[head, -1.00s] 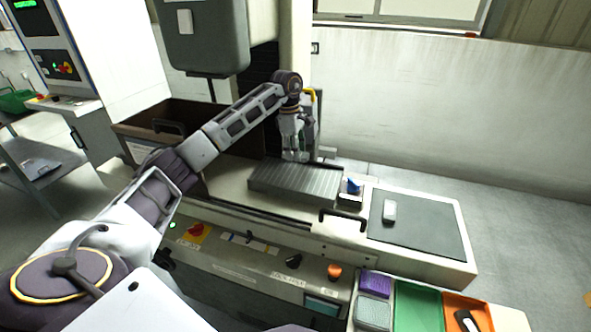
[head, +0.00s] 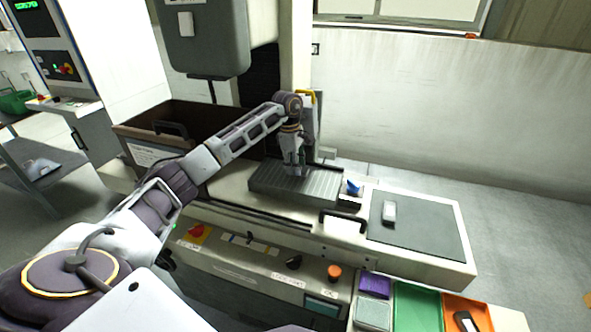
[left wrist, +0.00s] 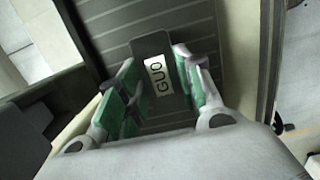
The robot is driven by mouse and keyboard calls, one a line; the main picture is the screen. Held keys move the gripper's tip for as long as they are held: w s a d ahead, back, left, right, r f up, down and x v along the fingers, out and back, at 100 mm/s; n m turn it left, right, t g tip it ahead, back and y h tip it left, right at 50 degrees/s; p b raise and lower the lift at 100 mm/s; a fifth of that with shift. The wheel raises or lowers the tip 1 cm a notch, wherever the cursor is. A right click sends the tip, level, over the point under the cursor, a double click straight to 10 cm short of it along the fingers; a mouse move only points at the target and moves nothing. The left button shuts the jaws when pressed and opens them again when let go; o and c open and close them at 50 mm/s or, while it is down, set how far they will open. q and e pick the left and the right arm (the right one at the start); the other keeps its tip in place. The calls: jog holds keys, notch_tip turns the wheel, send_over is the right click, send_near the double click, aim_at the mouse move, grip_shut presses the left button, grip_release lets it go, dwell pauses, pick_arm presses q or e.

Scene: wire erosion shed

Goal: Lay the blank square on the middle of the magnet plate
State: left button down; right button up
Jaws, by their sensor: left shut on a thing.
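The magnet plate (head: 322,187) is a grey ribbed slab on the machine bed; its dark stripes also fill the left wrist view (left wrist: 108,44). My left gripper (head: 296,172) points down over the plate's middle. In the left wrist view its green-padded fingers (left wrist: 158,64) are shut on the blank (left wrist: 150,46), a dark grey block with a white label reading GUO. In the head view the fingers mostly hide the blank. My right gripper is not in view.
A small holder with a blue item (head: 353,188) stands just right of the plate. A dark mat (head: 425,235) farther right bears a pale object (head: 389,211). A brown bin (head: 150,130) stands at left. Coloured trays (head: 418,305) sit at the front right.

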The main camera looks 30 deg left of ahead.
pick_arm(q)
jog(key=shift+f, duration=1)
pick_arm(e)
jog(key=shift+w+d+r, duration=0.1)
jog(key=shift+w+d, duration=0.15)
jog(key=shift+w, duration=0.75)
